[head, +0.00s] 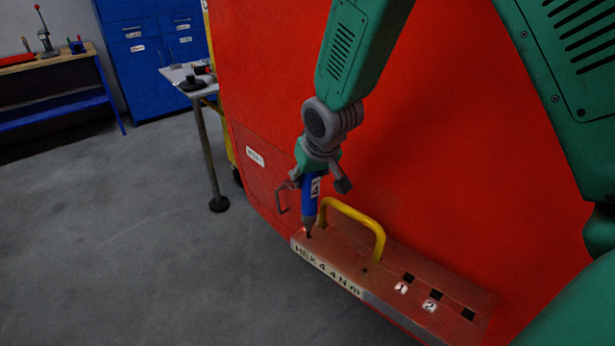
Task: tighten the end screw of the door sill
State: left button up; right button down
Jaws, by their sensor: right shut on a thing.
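The door sill (395,285) is a reddish-brown ledge low on the red nosecone, marked "HEX 4 4 Nm" on its front edge. My right gripper (313,180) is shut on a blue screwdriver-like tool (310,199). The tool points down, nearly upright, with its tip at the left end of the sill, where a small reddish spot shows. The end screw itself is hidden or too small to make out; I cannot tell whether the tip sits in it. My left gripper is not in view.
A yellow handle (352,217) arches over the sill just right of the tool. Square holes (437,294) lie further right. The red nosecone (440,130) rises behind. A small table (190,78), blue cabinet (150,50) and workbench (50,65) stand back left. The grey floor at left is clear.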

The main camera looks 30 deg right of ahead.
jog(key=shift+a, duration=0.1)
dwell(0.5)
jog(key=shift+p, duration=0.35)
jog(key=shift+r+p, duration=1.6)
jog(key=shift+r, duration=1.1)
